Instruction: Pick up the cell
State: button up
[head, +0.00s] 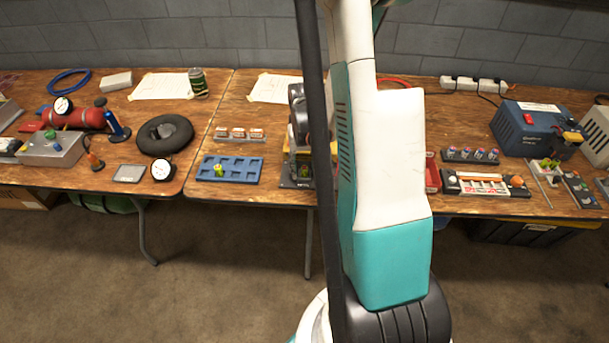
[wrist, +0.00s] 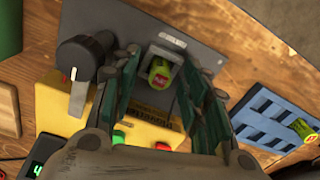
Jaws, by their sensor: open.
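A yellow-green cell (wrist: 160,73) sits in a small holder on a grey plate (wrist: 205,65) in the wrist view, seen from above. My gripper (wrist: 160,62) is open, with one teal finger on the left of this cell and the other on its right; nothing is held. I cannot tell how far the fingertips are above it. A second yellow-green cell (wrist: 303,128) stands in the blue tray (wrist: 262,105), right of my gripper. In the head view that tray (head: 243,172) shows left of my arm.
Beside the holder are a black knob with a grey lever (wrist: 84,58) and a yellow panel (wrist: 60,108) with red and green buttons. A row of small blocks (head: 239,134) stands behind the tray. A black ring (head: 165,134) lies on the left table.

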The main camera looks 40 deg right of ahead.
jog(key=shift+r, duration=0.1)
grip_shut()
jog(key=shift+r, duration=0.15)
